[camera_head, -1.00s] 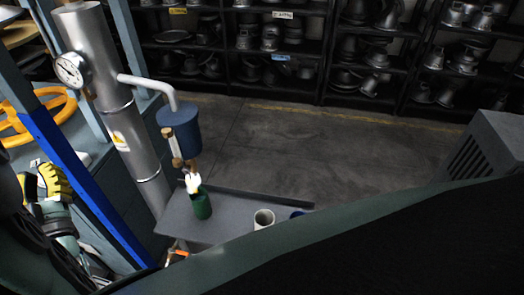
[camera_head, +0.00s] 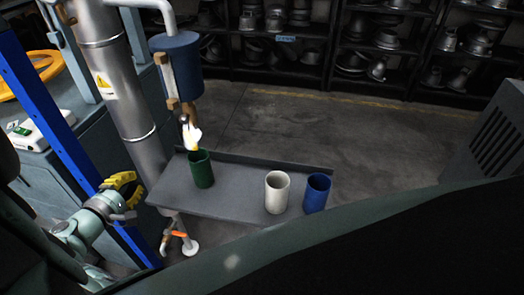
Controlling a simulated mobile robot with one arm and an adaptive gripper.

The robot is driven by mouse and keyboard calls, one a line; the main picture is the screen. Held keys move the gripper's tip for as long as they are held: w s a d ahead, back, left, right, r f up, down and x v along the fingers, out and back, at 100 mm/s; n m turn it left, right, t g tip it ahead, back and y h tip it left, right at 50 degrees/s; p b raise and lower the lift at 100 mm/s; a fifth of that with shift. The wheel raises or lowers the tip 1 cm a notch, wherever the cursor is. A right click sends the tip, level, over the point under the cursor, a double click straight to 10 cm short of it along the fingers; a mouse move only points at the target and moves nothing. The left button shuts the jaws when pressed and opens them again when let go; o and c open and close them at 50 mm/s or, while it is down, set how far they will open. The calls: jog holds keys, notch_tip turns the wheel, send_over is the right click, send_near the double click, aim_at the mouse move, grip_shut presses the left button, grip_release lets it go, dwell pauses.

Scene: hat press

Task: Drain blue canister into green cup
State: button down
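The blue canister (camera_head: 175,58) is fixed beside a metal column, with a pale pipe above it and a brown-fitted side tube (camera_head: 167,80). A tap-like outlet (camera_head: 185,115) hangs beneath it. A bright white-yellow shape (camera_head: 193,136) shows below the outlet, just over the green cup; I cannot tell if it is a handle or liquid. The green cup (camera_head: 202,172) stands upright on the grey tray (camera_head: 235,203); its contents are not clear. My gripper (camera_head: 129,190), with yellow-black fingers, appears open and empty at the lower left, left of the tray and apart from the cup.
A white cup (camera_head: 277,195) and a blue cup (camera_head: 316,194) stand on the tray's right. An orange-handled fitting (camera_head: 180,238) sits below the tray. The metal column (camera_head: 120,85) and blue post (camera_head: 50,115) stand near my gripper. Shelves (camera_head: 330,45) line the back.

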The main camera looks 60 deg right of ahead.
aim_at(191, 137)
jog(key=s+d+r+m+g+h, duration=0.1)
jog(key=s+d+r, duration=0.1)
jog(key=d, duration=0.4)
jog(key=s+d+r+m+g+h+p, duration=0.1)
jog(key=s+d+r+h, duration=0.1)
jog(key=d+r, duration=0.2)
jog(key=d, duration=0.3)
jog(key=shift+m+h, duration=0.3)
jog(key=shift+m, duration=0.1)
